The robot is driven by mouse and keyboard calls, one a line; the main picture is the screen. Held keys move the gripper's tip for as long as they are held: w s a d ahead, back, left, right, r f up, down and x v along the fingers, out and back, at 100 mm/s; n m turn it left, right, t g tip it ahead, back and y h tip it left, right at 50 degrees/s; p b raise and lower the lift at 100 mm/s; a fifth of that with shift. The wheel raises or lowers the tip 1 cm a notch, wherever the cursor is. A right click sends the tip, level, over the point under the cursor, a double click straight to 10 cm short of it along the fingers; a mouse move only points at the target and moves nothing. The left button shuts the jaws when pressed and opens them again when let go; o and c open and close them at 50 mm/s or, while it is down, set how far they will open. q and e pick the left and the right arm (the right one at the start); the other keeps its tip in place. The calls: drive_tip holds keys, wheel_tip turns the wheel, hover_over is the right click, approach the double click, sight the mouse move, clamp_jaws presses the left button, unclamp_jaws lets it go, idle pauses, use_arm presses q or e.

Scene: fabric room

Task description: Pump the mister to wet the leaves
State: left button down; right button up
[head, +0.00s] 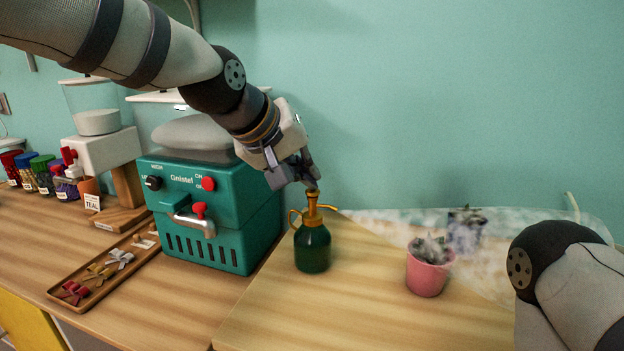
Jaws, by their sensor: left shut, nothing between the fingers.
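The mister (313,247) is a dark green bottle with a brass pump top, handle and spout. It stands upright on the wooden table. My left gripper (313,187) is shut with its fingertips right at the top of the pump; I cannot tell whether they touch it. A pink pot (428,274) with a grey-green leafy plant (430,249) stands to the right of the mister. A second plant in a grey-blue pot (465,231) stands behind it, blurred by a whitish haze. My right arm shows at the lower right, but its gripper is out of view.
A teal machine (205,215) with knobs stands left of the mister. A wooden tray (110,267) of small bows lies in front of it. Several lidded jars (42,172) stand at the far left. The table front (330,315) is clear.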

idle(0.3)
use_arm(q)
drive_tip(key=shift+r, duration=3.15)
use_arm(e)
drive_tip(key=shift+c, duration=0.2)
clamp_jaws()
